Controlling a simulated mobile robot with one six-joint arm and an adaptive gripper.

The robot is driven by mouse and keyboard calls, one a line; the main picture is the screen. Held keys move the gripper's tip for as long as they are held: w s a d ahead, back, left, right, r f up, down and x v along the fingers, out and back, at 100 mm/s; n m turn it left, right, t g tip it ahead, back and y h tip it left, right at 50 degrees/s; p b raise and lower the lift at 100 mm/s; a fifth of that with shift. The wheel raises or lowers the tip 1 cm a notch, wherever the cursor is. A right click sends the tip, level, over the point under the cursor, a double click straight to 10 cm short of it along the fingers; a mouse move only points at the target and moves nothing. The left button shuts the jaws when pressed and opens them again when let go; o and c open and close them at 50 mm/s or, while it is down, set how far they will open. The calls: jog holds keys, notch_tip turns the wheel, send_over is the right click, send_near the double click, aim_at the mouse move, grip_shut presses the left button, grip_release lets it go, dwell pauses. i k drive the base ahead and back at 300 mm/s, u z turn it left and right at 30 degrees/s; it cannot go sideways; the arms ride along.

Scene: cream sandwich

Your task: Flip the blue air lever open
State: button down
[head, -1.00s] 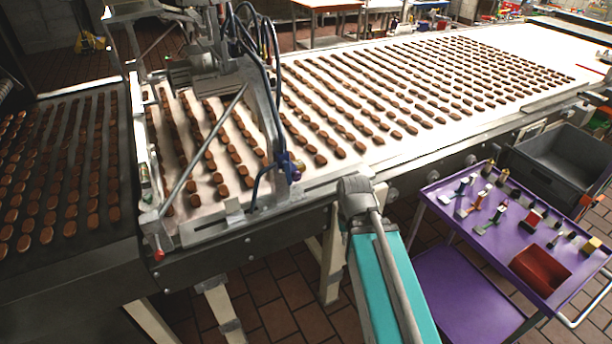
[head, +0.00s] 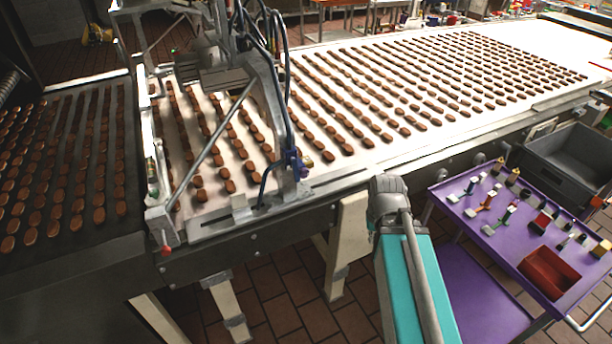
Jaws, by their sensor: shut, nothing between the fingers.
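A small blue valve part (head: 294,158), likely the air lever, sits low on the right upright of the metal machine frame over the belt. Dark blue hoses run near it. It is too small to tell which way the lever points. My arm, a teal link with a grey joint, rises at the bottom right of centre, in front of the conveyor's side and to the right of the valve. My gripper cannot be made out in this view.
The white conveyor belt (head: 345,170) carries many brown sandwiches in rows. A dark belt (head: 60,265) joins at left. A red knob (head: 166,250) sits on the near frame corner. A purple cart (head: 463,228) with small parts and a grey crate (head: 568,184) stand at right.

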aim_at(293, 162)
jog(key=k, duration=1.25)
jog(key=u, duration=0.35)
jog(key=i, duration=1)
